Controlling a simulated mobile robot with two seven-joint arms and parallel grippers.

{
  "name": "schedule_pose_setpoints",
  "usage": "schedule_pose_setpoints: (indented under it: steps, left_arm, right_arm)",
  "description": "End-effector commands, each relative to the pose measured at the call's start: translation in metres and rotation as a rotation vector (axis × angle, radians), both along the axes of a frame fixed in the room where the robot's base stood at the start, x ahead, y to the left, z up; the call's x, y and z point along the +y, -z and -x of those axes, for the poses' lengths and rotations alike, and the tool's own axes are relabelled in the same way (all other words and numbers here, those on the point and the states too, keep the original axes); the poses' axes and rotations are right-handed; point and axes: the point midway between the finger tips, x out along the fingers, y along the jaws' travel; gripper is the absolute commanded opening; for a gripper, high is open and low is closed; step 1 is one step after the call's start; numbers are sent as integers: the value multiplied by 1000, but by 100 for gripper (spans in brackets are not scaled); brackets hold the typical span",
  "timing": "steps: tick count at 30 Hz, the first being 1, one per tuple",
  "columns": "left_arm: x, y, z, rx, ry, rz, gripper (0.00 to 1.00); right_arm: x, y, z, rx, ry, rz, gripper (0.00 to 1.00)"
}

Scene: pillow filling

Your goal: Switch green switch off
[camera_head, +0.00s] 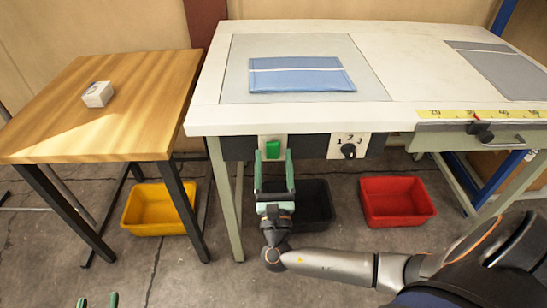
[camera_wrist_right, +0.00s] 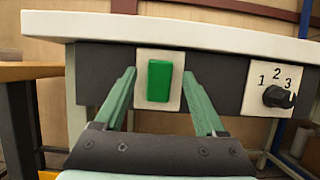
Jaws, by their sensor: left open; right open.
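The green switch (camera_head: 272,149) sits on a pale plate on the dark front panel below the white table top. In the right wrist view the green switch (camera_wrist_right: 160,81) is centred between my open fingers. My right gripper (camera_head: 273,158) is open just in front of the switch, with its two green fingers either side of it. The same right gripper (camera_wrist_right: 164,105) shows no object between its fingers, and I cannot tell whether it touches the panel. My left gripper (camera_head: 97,302) shows only as green fingertips at the bottom left edge, apart and far from the switch.
A dial marked 1, 2, 3 (camera_head: 348,148) is right of the switch. A blue pillow (camera_head: 300,75) lies on the white table (camera_head: 410,55). A wooden table (camera_head: 120,130) with a small white box (camera_head: 97,94) stands left. Yellow (camera_head: 160,222), black (camera_head: 318,222) and red (camera_head: 398,222) bins are on the floor.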

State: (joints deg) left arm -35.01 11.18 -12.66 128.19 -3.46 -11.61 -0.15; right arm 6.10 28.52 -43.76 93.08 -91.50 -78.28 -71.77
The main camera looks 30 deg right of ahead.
Motion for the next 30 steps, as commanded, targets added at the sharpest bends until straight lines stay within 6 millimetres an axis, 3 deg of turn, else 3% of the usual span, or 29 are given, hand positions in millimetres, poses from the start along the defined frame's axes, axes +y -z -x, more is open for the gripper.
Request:
schedule_pose_setpoints:
  steps: [15,21,30]
  left_arm:
    - [0,12,3,52,-4,0,55]
    - [0,13,3,54,-5,2,55]
    - [0,13,3,53,-5,1,55]
  right_arm:
    - [49,40,79,3,0,-3,72]
    - [56,46,92,2,0,-1,72]
    - [57,46,93,0,0,-1,72]
